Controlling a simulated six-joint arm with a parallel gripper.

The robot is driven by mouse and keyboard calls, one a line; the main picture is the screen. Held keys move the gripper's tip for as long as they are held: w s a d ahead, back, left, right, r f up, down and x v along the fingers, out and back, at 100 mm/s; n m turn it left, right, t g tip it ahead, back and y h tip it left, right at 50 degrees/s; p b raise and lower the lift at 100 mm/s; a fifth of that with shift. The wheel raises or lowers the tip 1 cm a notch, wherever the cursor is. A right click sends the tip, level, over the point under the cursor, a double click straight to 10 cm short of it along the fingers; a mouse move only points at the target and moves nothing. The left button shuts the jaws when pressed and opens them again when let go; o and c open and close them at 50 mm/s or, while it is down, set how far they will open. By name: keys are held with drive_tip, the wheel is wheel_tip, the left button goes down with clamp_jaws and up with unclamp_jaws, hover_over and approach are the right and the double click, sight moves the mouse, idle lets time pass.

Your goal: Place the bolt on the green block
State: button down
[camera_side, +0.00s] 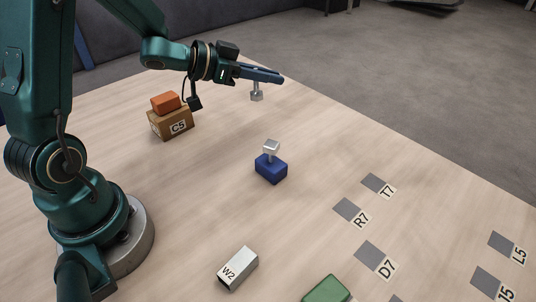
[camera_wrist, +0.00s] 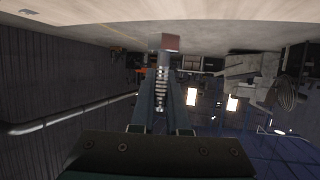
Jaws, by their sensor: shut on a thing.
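My gripper (camera_side: 265,75) reaches out level above the table and is shut on a silver bolt (camera_side: 257,93), which hangs below the fingers with its head down. In the wrist view the fingers (camera_wrist: 160,100) are closed around the bolt's threaded shank (camera_wrist: 161,80), with its head (camera_wrist: 165,42) towards the table at the top of the picture. The green block (camera_side: 327,290) lies on the table at the bottom edge of the side view, partly cut off, well away from the bolt.
A blue block (camera_side: 271,170) carries a second silver, bolt-like piece (camera_side: 271,147). A cardboard box marked C5 (camera_side: 165,127) has an orange block (camera_side: 165,101) on top. Labelled grey squares (camera_side: 348,209) mark the right side.

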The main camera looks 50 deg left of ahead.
drive_tip(key=s+d+r+m+g+h, duration=0.1)
drive_tip(key=s+d+m+g+h, duration=0.15)
drive_tip(key=d, duration=0.45)
drive_tip(key=s+d+m+g+h, duration=0.1)
drive_tip(key=s+d+m+h, duration=0.15)
drive_tip(key=d, duration=0.45)
drive_tip(key=m+g+h, duration=0.3)
drive_tip(key=m+g, duration=0.3)
hover_over(325, 300)
drive_tip(key=w+d, duration=0.1)
drive_tip(key=d, duration=0.1)
wheel_tip(325, 300, down, 6)
drive_tip(key=shift+w+d+f+h, duration=0.1)
drive_tip(key=shift+f+h, duration=0.05)
drive_tip(key=shift+f, duration=0.65)
drive_tip(key=shift+w+d+f+h, duration=0.1)
drive_tip(key=shift+f+h, duration=0.05)
drive_tip(key=shift+f, duration=0.65)
drive_tip(key=shift+f, duration=0.1)
drive_tip(key=shift+f, duration=0.15)
drive_tip(key=c, duration=0.9)
unclamp_jaws()
